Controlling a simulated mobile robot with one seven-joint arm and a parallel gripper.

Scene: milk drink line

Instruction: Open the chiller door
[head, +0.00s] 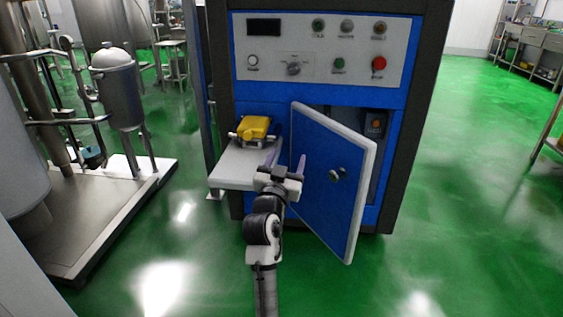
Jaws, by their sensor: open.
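The chiller (315,95) is a blue and dark grey cabinet with a panel of buttons at its top. Its door (320,178), blue with a pale edge, stands partly open and swings out toward me. Part of the dark opening with an orange-lit switch (375,124) shows behind the door.
A pale shelf (228,172) juts out left of the door and bears a yellow item (253,128). Steel tanks (118,90) on a metal platform (85,225) stand at the left. The green floor (470,190) at the right is clear.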

